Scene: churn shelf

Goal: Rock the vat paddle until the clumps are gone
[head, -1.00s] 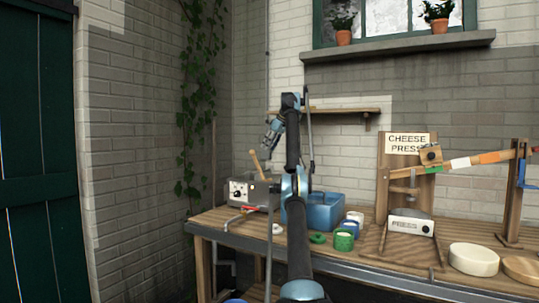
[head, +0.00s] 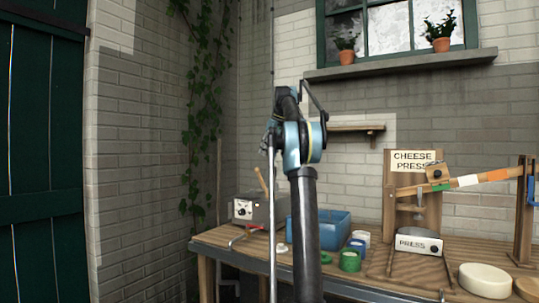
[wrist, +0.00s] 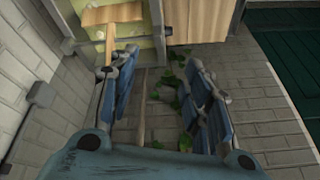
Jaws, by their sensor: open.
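The vat is a grey metal box with a white dial panel (head: 243,210) at the left end of the bench in the head view. The wooden paddle handle (head: 261,179) sticks up from it, tilted. In the wrist view a wooden paddle piece (wrist: 112,14) lies over pale yellow-green vat contents (wrist: 128,32) at the top left. In the head view my gripper (head: 269,138) is above the vat and partly hidden by my arm.
The wooden bench (head: 440,270) also carries a blue tub (head: 337,222), green roll-like items (head: 350,261), the cheese press (head: 412,205) and a pale cheese wheel (head: 484,280). A small wall shelf (head: 358,129) is behind my arm. A brick wall stands close behind the vat.

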